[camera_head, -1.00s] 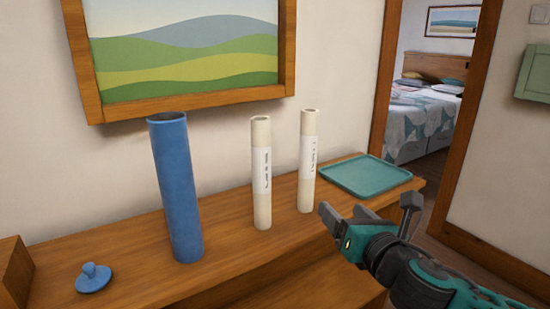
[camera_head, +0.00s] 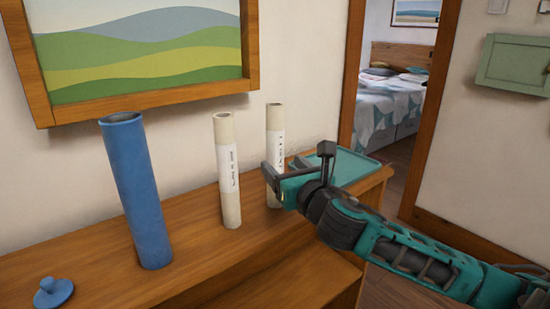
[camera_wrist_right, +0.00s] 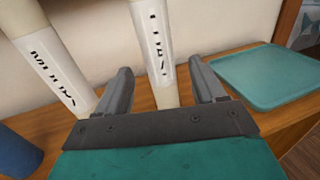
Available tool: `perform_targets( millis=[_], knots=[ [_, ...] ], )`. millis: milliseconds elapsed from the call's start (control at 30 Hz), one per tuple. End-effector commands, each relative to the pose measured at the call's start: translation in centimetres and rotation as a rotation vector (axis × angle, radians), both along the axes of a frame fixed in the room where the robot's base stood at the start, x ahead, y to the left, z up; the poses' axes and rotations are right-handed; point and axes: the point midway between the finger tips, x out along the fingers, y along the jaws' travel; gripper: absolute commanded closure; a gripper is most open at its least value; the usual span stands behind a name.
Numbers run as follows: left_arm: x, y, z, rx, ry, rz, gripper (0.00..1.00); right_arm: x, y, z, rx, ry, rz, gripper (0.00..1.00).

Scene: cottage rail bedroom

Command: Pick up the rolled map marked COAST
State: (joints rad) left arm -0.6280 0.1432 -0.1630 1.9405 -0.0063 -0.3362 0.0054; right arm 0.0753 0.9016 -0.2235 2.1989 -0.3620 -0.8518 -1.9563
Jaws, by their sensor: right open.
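Two cream rolled maps with white labels stand upright on the wooden shelf. The right map (camera_head: 275,118) also shows in the right wrist view (camera_wrist_right: 152,40); the left map (camera_head: 229,185) shows there too (camera_wrist_right: 48,62). The print on both labels is too small or slanted for me to read surely. My right gripper (camera_head: 284,172) is open at the right map, hiding part of its lower half. In the wrist view the right map appears between the two fingers (camera_wrist_right: 161,78), not gripped; I cannot tell how deep it sits. My left gripper is out of view.
A tall open blue tube (camera_head: 137,190) stands left of the maps, with a blue knobbed lid (camera_head: 53,292) near it. A teal tray (camera_head: 350,165) lies behind my right gripper. The wooden shelf (camera_head: 205,265) is clear in front of the maps.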

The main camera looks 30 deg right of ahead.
Motion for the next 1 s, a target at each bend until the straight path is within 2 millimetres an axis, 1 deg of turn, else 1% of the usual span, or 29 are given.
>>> perform_targets(
  millis=[167, 333, 500, 767, 800, 1000],
  knots=[
    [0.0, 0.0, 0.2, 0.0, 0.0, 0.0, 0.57, 1.1, -0.1, 0.3, 0.003, -0.002, 0.0, 0.31],
    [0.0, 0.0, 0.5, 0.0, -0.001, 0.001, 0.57, 3.3, -0.5, 1.0, 0.003, -0.004, 0.0, 0.31],
    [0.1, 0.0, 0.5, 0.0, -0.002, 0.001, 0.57, 5.0, -0.8, 0.8, 0.002, 0.0, 0.001, 0.31],
    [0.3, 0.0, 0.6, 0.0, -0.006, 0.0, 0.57, 5.3, -0.8, 0.8, 0.0, 0.001, 0.002, 0.31],
    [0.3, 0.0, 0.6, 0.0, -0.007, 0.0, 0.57, 5.3, -0.8, 0.8, 0.0, 0.001, 0.002, 0.32],
    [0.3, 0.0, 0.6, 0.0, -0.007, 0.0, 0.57, 5.3, -0.8, 0.8, 0.0, 0.001, 0.002, 0.51]
  ],
)
